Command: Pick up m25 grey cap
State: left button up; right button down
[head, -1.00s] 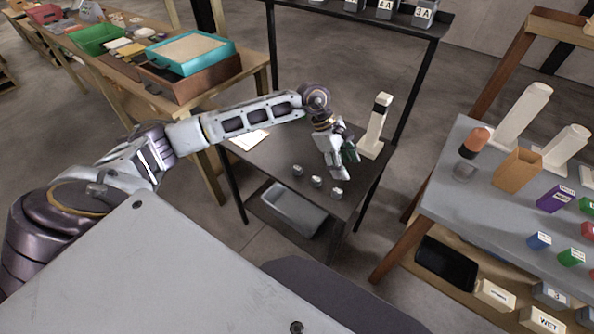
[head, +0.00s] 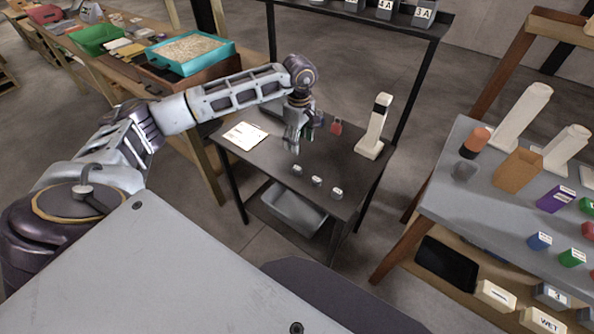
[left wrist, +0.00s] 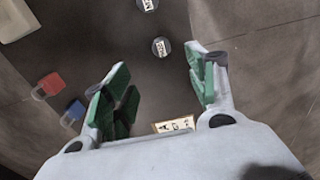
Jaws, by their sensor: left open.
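Three small grey caps with pale labels stand in a row on the dark table: a left one (head: 297,169), a middle one (head: 316,180) and a right one (head: 337,193). The labels are too small to read, so I cannot tell which is m25. My left gripper (head: 293,146) points down over the table, just behind the left cap in the head view. In the left wrist view its green-padded fingers (left wrist: 157,70) are spread and empty. One round labelled cap (left wrist: 161,47) shows just beyond the fingertips, and another (left wrist: 147,4) is at the top edge.
A white stand (head: 374,135) rises at the table's right. A white sheet (head: 245,136) lies at the left. A grey bin (head: 290,212) is underneath.

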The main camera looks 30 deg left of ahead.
pick_arm(q)
jog(key=f, duration=0.1)
send_over(297, 168)
jog(key=f, duration=0.5)
jog(key=shift+d+f+p, duration=0.3)
jog(key=shift+f, duration=0.95)
pick_arm(e)
jog(key=shift+s+a+r, duration=0.1)
jog(key=shift+a+r, duration=0.25)
jog(key=shift+a, duration=0.05)
pick_arm(q)
jog(key=shift+f, duration=0.1)
jog(key=shift+a+f+p, duration=0.2)
jog(key=shift+f+p, duration=0.1)
jog(key=shift+f, duration=0.3)
notch_tip(297, 168, down, 3)
jog(key=shift+a+r, duration=0.1)
jog(key=shift+r, duration=0.05)
jog(key=shift+f+p, duration=0.3)
jog(key=shift+f, duration=0.25)
pick_arm(e)
jog(key=shift+s+a+r, duration=0.45)
jog(key=shift+s+a, duration=0.05)
jog(key=shift+s, duration=0.15)
